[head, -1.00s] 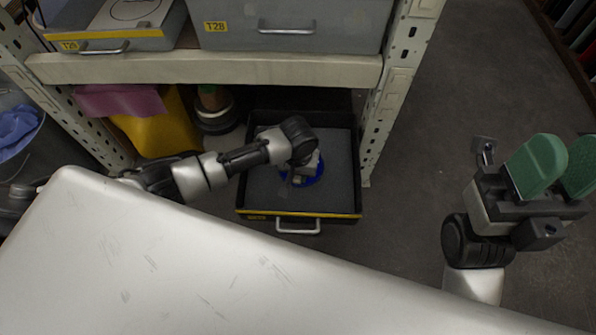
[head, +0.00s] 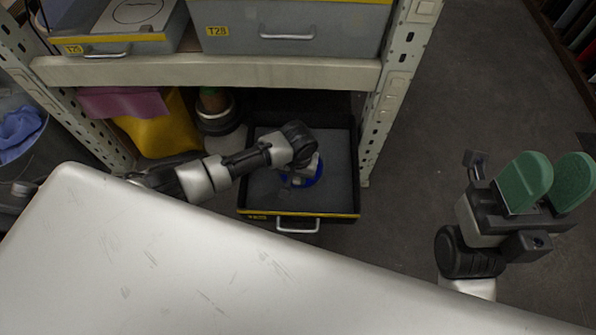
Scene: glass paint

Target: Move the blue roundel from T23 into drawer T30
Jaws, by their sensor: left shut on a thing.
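The blue roundel (head: 312,178) shows in part below my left gripper (head: 299,178), inside the open drawer (head: 262,213) under the shelf. The drawer is dark with a grey floor and a yellow front edge; its label is too small to read surely. My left arm reaches in from the left, and its gripper is shut on the roundel. The wrist hides the fingertips and much of the roundel, so I cannot tell if it touches the drawer floor. My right gripper (head: 540,185), with green pads, is open and empty at the right, away from the drawer.
Drawers T28 (head: 290,18) and T29 (head: 120,45) sit on the shelf (head: 210,70) above. A yellow container (head: 160,135) with purple cloth (head: 122,102) stands left of the open drawer. A perforated post (head: 385,110) stands at its right. Floor beyond is clear.

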